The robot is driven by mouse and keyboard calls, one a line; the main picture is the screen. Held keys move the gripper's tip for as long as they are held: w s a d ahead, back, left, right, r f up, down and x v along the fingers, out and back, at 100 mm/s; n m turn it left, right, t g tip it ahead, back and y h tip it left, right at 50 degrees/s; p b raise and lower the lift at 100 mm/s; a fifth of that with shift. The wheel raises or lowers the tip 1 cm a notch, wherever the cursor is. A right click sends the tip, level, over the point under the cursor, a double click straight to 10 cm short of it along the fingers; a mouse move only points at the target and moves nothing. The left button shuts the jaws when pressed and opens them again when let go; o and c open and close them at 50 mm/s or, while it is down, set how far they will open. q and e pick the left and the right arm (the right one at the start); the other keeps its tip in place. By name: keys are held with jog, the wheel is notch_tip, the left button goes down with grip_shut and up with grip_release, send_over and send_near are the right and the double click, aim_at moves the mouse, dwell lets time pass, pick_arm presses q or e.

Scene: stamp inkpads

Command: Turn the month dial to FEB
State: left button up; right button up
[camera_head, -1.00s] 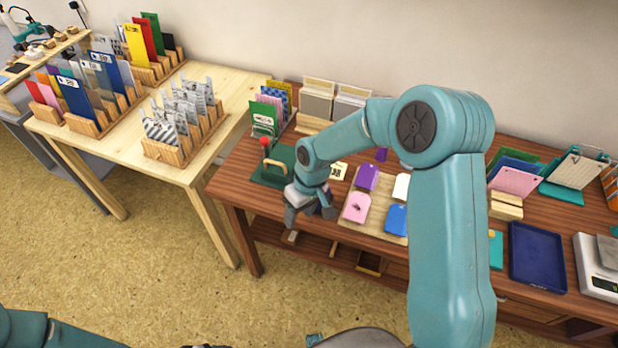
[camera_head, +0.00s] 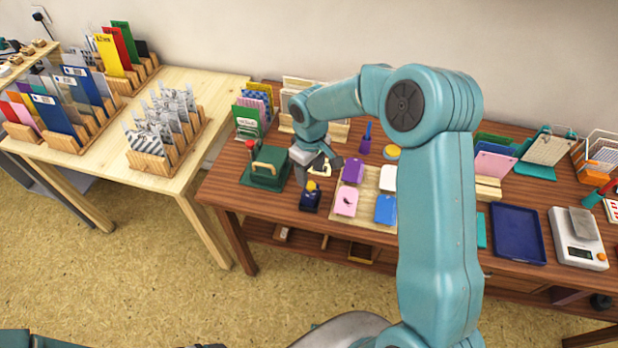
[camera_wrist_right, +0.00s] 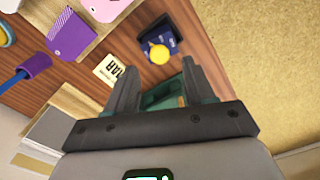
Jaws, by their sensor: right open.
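A small pale card or plate with black letters reading MAR (camera_wrist_right: 109,69) lies on the table in the right wrist view. It also shows, partly covered, under my gripper in the head view (camera_head: 319,166). I cannot tell if it belongs to the month dial; no dial is clearly seen. A dark blue block with a yellow knob (camera_head: 311,196) stands just in front of my right gripper (camera_head: 320,172). In the right wrist view the yellow knob (camera_wrist_right: 159,54) is just beyond the fingertips. My right gripper is open and empty, above the table. My left gripper is out of view.
A green base with a wooden handle and red knob (camera_head: 268,170) stands left of the gripper. A wooden board (camera_head: 345,219) with purple, pink and blue pads is close on the right. Card racks (camera_head: 248,120) stand behind. A blue tray (camera_head: 518,232) and scale (camera_head: 578,240) are farther right.

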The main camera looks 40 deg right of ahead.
aim_at(311, 184)
notch_tip(311, 184, down, 4)
jog(key=shift+s+d+r, duration=0.1)
jog(key=shift+s+r, duration=0.05)
jog(key=shift+r, duration=0.1)
jog(key=shift+f, duration=0.35)
jog(key=c, duration=0.4)
grip_shut()
jog(key=shift+f+m+b, duration=0.15)
jog(key=shift+m+b, duration=0.65)
jog(key=shift+b, duration=0.25)
jog(key=m+b, duration=0.3)
jog(key=shift+m, duration=0.3)
jog(key=m+b, duration=0.2)
jog(key=m, duration=0.1)
jog(key=shift+m+b, duration=0.95)
jog(key=shift+m, duration=0.65)
jog(key=shift+r, duration=0.2)
